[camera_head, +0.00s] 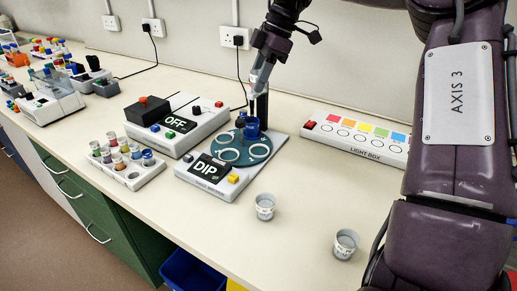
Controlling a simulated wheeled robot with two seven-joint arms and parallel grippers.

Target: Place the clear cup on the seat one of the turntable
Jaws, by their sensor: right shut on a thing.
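The turntable (230,154) is a teal disc with white ring-marked seats on a grey base with a DIP display. My right gripper (257,98) reaches down over the far side of the disc. It is shut on a blue cup (252,128), which is at the disc's far edge; I cannot tell whether it touches the disc. Which seat is seat one is too small to read. My left gripper is out of view.
A rack of coloured vials (127,166) stands left of the turntable. Behind it is a box with an OFF display (176,122). A light box (358,138) lies at the back right. My own arm covers the right side. The front middle bench is mostly clear.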

